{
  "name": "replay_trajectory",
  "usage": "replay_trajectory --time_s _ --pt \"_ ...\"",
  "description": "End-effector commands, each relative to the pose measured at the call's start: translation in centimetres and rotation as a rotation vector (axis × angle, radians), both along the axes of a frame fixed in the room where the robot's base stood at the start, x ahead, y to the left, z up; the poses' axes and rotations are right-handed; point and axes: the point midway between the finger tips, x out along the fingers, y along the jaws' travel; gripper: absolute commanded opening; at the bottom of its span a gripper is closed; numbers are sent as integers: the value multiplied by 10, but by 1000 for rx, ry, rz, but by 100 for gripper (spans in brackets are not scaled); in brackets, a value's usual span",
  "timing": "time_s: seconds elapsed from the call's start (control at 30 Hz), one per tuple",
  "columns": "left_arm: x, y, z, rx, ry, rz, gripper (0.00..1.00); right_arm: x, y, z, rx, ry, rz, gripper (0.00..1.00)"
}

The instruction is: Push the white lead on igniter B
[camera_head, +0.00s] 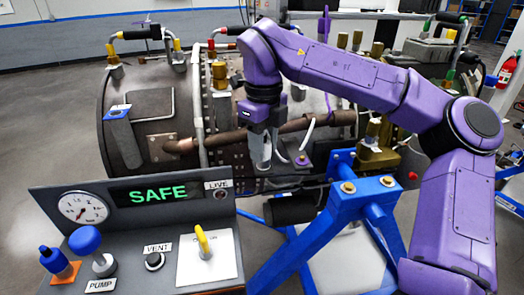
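A thin white lead (309,133) curves beside a small purple bracket with a dark fitting (302,159), on the side of the turbine (225,110). The fitting may be igniter B, but I can read no letter on it. A second piece of white lead (282,155) curves between the bracket and my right gripper. My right gripper (261,166) points down in front of the turbine, just left of the bracket. Its grey fingertips are close together, and any gap or contact is too small to make out. My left gripper is out of view.
A control panel (100,199) at front left reads SAFE and carries a gauge, blue knobs and a yellow handle (203,242). A blue stand (330,225) rises below the turbine. A brown pipe (225,139) crosses behind my gripper. Open floor lies at left.

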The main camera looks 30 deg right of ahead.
Motion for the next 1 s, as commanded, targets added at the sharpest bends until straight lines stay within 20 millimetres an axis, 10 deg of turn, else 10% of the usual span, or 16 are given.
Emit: replay_trajectory --time_s 1.0 --pt "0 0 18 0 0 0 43 0 0 19 0 0 0 0"
